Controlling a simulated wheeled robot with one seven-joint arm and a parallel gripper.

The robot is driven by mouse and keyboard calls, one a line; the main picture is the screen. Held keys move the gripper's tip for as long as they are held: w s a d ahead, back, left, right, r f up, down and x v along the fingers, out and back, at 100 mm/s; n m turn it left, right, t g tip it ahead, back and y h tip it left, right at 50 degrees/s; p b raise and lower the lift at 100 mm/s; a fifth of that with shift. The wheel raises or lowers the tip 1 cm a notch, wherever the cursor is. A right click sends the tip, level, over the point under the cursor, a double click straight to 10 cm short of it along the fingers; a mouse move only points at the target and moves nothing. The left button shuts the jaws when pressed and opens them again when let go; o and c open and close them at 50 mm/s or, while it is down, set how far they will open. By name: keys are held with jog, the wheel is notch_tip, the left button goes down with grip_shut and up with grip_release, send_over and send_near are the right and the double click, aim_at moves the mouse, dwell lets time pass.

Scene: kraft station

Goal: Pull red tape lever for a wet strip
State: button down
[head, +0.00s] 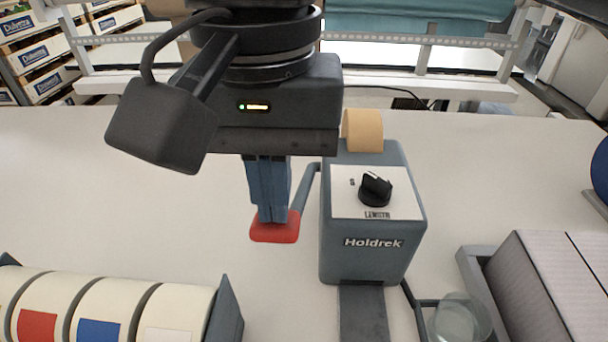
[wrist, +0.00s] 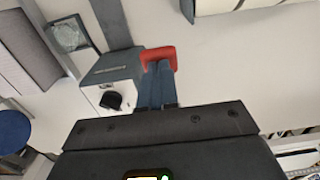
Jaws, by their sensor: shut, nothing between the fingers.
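The tape dispenser (head: 365,262), a grey-blue box marked Holdrek with a black knob on a white plate, stands on the white table. Its lever has a red grip (head: 274,233) on a grey arm at the left side of the box. My gripper (head: 272,215) is shut, with its blue fingers pointing down at the red grip. The fingertips touch or nearly touch the grip and hide part of it. In the wrist view the red grip (wrist: 158,53) shows around the fingertips, and the dispenser (wrist: 112,68) is to the left.
A brown tape roll (head: 363,130) sits at the dispenser's back. A label roll rack (head: 229,312) stands front left. A glass jar (head: 460,318) and a grey tray with flat stock (head: 545,290) are front right. The table left of the lever is clear.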

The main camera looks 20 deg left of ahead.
jog(key=shift+f+b, duration=0.4)
jog(key=shift+f, duration=1.1)
jog(key=shift+f+b, duration=0.75)
jog(key=shift+f, duration=1.6)
notch_tip(320, 180, up, 6)
jog(key=p, duration=0.6)
jog(key=shift+r, duration=0.25)
jog(key=shift+r+p, duration=0.95)
jog(key=shift+r, duration=1.8)
